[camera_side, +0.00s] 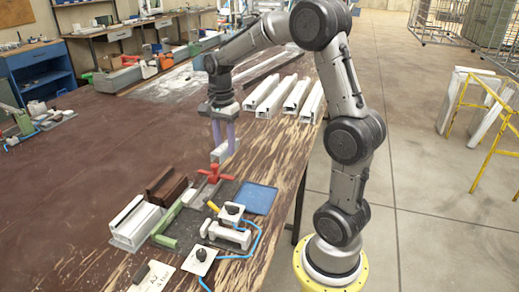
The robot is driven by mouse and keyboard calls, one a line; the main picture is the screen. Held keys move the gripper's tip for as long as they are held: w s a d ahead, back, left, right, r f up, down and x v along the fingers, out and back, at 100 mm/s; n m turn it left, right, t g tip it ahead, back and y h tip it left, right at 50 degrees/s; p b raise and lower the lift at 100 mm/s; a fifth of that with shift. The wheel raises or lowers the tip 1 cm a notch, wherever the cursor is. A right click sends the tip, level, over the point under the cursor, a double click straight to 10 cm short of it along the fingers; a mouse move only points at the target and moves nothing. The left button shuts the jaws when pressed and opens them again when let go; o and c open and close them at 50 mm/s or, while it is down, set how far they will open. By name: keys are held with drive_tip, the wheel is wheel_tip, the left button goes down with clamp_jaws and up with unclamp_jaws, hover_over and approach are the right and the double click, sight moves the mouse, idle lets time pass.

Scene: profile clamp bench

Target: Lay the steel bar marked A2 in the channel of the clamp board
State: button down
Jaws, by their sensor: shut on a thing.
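My gripper (223,142) points down above the bench, its two bluish fingers shut on a short light-grey metal piece (227,153), apparently a steel bar. No mark on it can be read at this size. The piece hangs just above and behind a red star-shaped knob (209,172). The knob stands at the back of a dark grey board (226,186), which seems to be the clamp board. Its channel cannot be made out clearly.
A white grooved block (133,225), a brown block (167,187) and a green bar (166,227) stand left of the board. A blue tray (260,198) lies right. White control boxes (231,211) with blue hose sit in front. White profiles (264,94) lie behind.

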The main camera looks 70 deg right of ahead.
drive_tip(key=shift+n, duration=0.8)
drive_tip(key=shift+w+a+f, duration=0.65)
drive_tip(key=shift+w+f, duration=0.45)
drive_tip(key=shift+f, duration=1.2)
drive_tip(key=shift+w+a+f, duration=0.65)
drive_tip(key=shift+w+f, duration=0.5)
drive_tip(key=shift+f, duration=1.2)
drive_tip(key=shift+w+a+f, duration=0.65)
drive_tip(key=shift+w+f, duration=0.45)
drive_tip(key=shift+f, duration=1.2)
drive_tip(key=shift+c, duration=2.2)
unclamp_jaws()
